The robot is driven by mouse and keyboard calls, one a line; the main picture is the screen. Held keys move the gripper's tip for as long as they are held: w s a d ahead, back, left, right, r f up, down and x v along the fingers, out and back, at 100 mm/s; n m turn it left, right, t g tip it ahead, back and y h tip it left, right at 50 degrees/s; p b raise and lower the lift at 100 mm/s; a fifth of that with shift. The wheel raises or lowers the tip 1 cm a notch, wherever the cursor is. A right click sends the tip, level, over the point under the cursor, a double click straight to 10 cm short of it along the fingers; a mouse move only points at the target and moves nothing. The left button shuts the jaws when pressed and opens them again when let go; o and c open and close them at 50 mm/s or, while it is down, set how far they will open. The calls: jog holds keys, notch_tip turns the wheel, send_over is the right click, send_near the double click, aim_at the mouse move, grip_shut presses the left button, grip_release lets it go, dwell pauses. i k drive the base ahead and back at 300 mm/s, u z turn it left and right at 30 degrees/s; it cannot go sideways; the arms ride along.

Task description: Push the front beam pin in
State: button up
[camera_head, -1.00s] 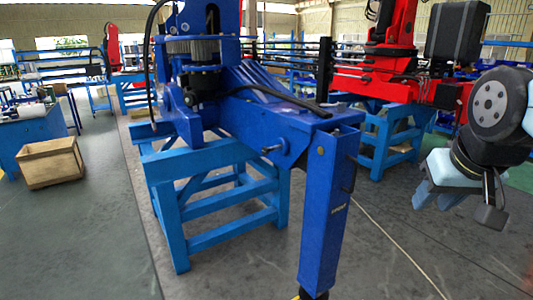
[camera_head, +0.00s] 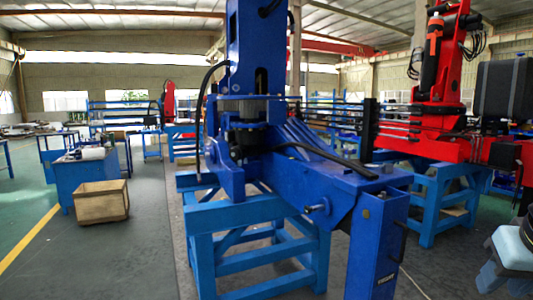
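The blue crane's front beam (camera_head: 345,190) reaches toward me and to the right, ending at a square upright blue leg (camera_head: 375,250). A small silver pin with a handle (camera_head: 318,207) sticks out of the beam's left side, near the leg; how deep it sits cannot be told. A dark handle (camera_head: 402,241) shows on the leg's right face. Part of my arm (camera_head: 512,262), light blue and black, shows at the lower right edge, well apart from the pin. My gripper's fingers are not in view.
A blue stand (camera_head: 255,214) carries the crane. A red crane (camera_head: 440,120) on another blue stand (camera_head: 432,200) is at the right. A wooden crate (camera_head: 102,202) stands on the floor at left, beside a blue table (camera_head: 88,170). The floor at front left is clear.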

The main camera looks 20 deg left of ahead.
aim_at(308, 210)
jog(key=k, duration=0.5)
jog(key=u, duration=0.35)
jog(key=i, duration=1.45)
jog(key=z, duration=0.15)
